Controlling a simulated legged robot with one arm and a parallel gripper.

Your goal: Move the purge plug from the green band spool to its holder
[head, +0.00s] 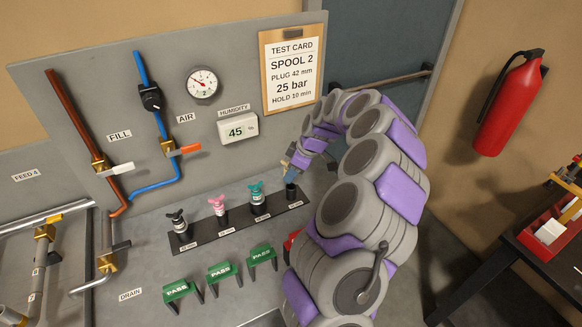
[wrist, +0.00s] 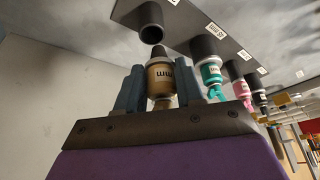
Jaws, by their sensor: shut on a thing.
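A plug with a tan-gold body and a dark tapered tip (wrist: 160,76) is held between the two blue-grey fingers of my gripper (wrist: 160,92). In the head view my gripper (head: 294,166) is at the right end of the black holder rack (head: 240,222), just above its rightmost socket. In the wrist view that empty dark socket (wrist: 151,22) lies just beyond the plug's tip, slightly to the left. The tip looks close to the socket mouth but outside it. A spool with a green band cannot be made out.
The rack also holds a teal plug (head: 257,195), a pink plug (head: 218,209) and a black plug (head: 179,225). Green PASS signs (head: 219,271) stand in front. Valves and pipes (head: 160,140) are at left, a red extinguisher (head: 508,103) at right.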

